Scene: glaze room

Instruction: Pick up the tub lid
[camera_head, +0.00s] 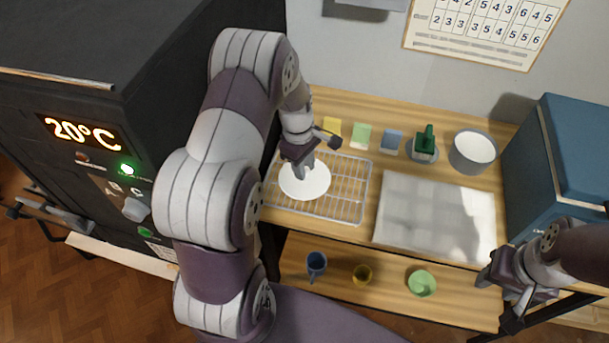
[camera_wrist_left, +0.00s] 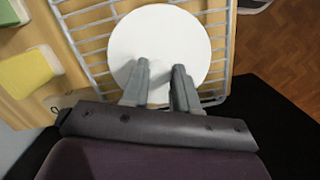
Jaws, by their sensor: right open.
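The tub lid, a flat white disc (camera_head: 312,188), lies on the wire rack (camera_head: 350,187) at the left of the worktop. My left gripper (camera_head: 303,174) points down over the lid. In the left wrist view, its two fingers (camera_wrist_left: 161,66) are apart, with the white lid (camera_wrist_left: 165,35) showing between and beyond them. I cannot tell whether the fingertips touch the lid. The fingers hide part of its near side. My right gripper (camera_head: 510,303) is open and empty at the lower right, away from the lid.
A round tub (camera_head: 472,152) stands at the back right, beside a green object (camera_head: 425,142). Coloured blocks line the back. A pale board (camera_head: 435,215) lies right of the rack. Cups stand on the lower shelf (camera_head: 335,285). A black kiln (camera_head: 100,130) stands left, a blue cabinet (camera_head: 570,150) right.

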